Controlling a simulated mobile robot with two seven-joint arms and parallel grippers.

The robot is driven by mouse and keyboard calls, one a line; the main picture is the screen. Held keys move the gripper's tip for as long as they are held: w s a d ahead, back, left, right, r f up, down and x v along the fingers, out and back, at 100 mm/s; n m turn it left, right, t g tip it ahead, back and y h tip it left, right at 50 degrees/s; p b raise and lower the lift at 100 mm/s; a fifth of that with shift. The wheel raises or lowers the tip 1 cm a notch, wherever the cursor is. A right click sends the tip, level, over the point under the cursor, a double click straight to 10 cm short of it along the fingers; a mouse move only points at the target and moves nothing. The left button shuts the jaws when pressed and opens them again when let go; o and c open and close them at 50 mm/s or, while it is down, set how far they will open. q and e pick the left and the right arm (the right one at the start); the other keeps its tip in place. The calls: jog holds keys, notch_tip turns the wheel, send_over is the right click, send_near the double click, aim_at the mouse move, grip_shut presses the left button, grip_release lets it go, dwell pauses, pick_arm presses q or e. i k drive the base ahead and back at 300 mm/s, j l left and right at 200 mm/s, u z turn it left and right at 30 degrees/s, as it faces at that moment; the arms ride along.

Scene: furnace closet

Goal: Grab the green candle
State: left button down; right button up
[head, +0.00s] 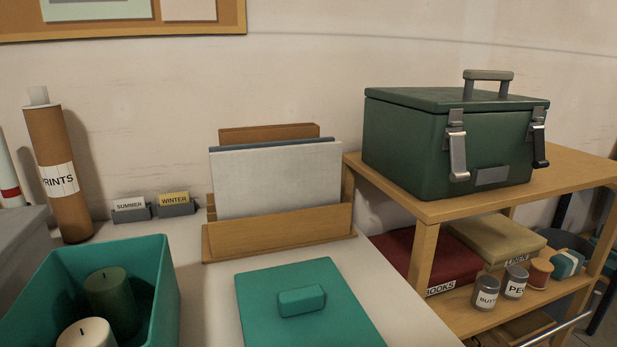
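The green candle (112,303) is a dark green cylinder with a wick on top. It stands in an open teal box (165,290) at the lower left of the head view. A cream candle (86,336) stands in the same box, in front of it and partly cut off by the frame edge. The box walls hide the base of the green candle. Neither of my grippers is in view.
A teal lid (308,325) lies flat right of the box. Behind are a wooden file holder (280,237), small card holders (175,207) and a cardboard tube (55,180). A wooden shelf (440,208) at right carries a green latched case (415,150).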

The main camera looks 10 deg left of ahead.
aim_at(109, 292)
jog(key=k, duration=0.95)
